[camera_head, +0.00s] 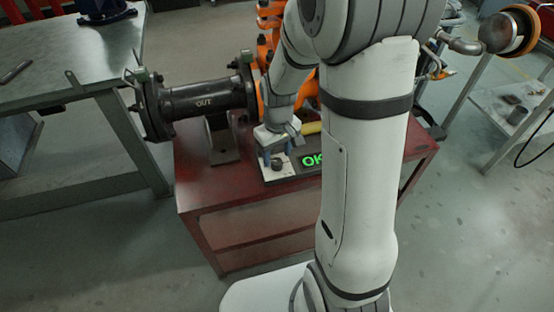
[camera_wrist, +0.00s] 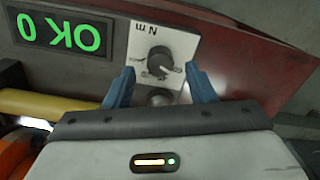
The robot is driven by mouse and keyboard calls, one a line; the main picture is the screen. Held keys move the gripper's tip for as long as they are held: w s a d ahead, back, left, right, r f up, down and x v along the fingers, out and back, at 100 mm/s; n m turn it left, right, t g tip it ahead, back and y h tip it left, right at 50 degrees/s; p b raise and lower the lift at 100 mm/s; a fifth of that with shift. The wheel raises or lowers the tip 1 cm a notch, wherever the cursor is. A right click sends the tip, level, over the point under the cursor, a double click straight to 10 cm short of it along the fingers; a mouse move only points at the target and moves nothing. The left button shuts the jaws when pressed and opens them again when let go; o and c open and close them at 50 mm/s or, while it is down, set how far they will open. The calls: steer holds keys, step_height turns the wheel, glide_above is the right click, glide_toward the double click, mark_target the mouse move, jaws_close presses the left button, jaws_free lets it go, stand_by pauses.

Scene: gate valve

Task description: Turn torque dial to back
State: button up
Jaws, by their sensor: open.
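The torque dial (camera_wrist: 160,59) is a small dark round knob on a white plate (camera_wrist: 178,43) marked "N m" in the wrist view. In the head view the dial (camera_head: 277,163) shows small on the white plate at the left end of the display. My gripper (camera_wrist: 160,78) is open, with blue fingers on either side just short of the dial, apart from it. A dark round knob (camera_wrist: 160,97) lies between the fingers, partly hidden by my gripper body. In the head view my gripper (camera_head: 276,150) is above the plate, its fingers mostly hidden.
A green "OK" display (camera_head: 312,161) sits beside the dial plate; the wrist view shows it reading "OK 0" upside down. A metal table (camera_head: 70,60) is farther left.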

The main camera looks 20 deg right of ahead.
mark_target(277, 164)
steer(key=shift+f, duration=1.25)
steer(key=c, duration=1)
steer(key=shift+o, duration=0.2)
